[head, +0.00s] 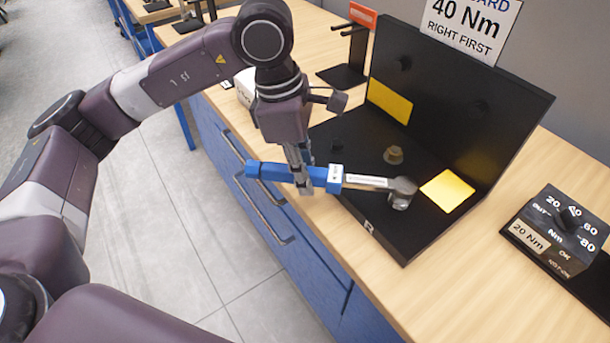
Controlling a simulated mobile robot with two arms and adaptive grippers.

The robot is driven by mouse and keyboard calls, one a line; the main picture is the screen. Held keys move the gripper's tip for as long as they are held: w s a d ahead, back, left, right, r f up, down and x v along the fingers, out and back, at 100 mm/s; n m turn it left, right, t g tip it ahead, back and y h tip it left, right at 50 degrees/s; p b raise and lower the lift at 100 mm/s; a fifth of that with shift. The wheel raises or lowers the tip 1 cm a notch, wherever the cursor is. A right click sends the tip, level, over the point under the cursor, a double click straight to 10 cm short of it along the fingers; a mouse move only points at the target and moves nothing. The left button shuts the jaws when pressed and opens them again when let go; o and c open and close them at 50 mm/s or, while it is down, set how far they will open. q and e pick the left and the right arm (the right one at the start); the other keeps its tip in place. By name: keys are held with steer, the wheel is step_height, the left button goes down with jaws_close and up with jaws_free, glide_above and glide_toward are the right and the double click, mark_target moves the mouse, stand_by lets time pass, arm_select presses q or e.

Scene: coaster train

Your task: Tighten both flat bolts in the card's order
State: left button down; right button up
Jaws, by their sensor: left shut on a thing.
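My left gripper (301,178) is shut on the blue handle of a torque wrench (325,177). The wrench lies about level, its metal head (401,191) at the right over the base of a black L-shaped fixture (405,245). The head covers whatever is under it, so I cannot tell whether it sits on a bolt. A brassy bolt (394,155) stands on the base just behind the head. A card (470,24) above the fixture reads "40 Nm" and "RIGHT FIRST"; its top is cut off. My right gripper is not in view.
A black box with a dial (567,222) stands at the right, marked 20 to 80 Nm, with a "20 Nm" label. Yellow patches (447,190) mark the fixture. A black stand (346,72) with a red tag is behind. Bare wooden bench lies in front right.

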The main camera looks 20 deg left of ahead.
mark_target(313, 156)
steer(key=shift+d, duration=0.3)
arm_select(q)
steer(key=shift+w+a+m+b, duration=0.1)
steer(key=shift+w+m+b, duration=0.3)
steer(key=shift+w+m, duration=0.6)
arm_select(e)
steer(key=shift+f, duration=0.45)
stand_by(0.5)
arm_select(q)
steer(key=shift+w+m+g, duration=0.3)
steer(key=shift+w+m, duration=0.4)
steer(key=shift+w, duration=0.8)
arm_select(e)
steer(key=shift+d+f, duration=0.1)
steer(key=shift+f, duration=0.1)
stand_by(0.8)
arm_select(q)
steer(key=shift+b, duration=0.3)
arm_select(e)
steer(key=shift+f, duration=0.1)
arm_select(q)
steer(key=shift+s+n, duration=0.3)
steer(key=shift+s, duration=0.1)
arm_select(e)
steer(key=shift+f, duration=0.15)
arm_select(q)
steer(key=shift+r, duration=0.15)
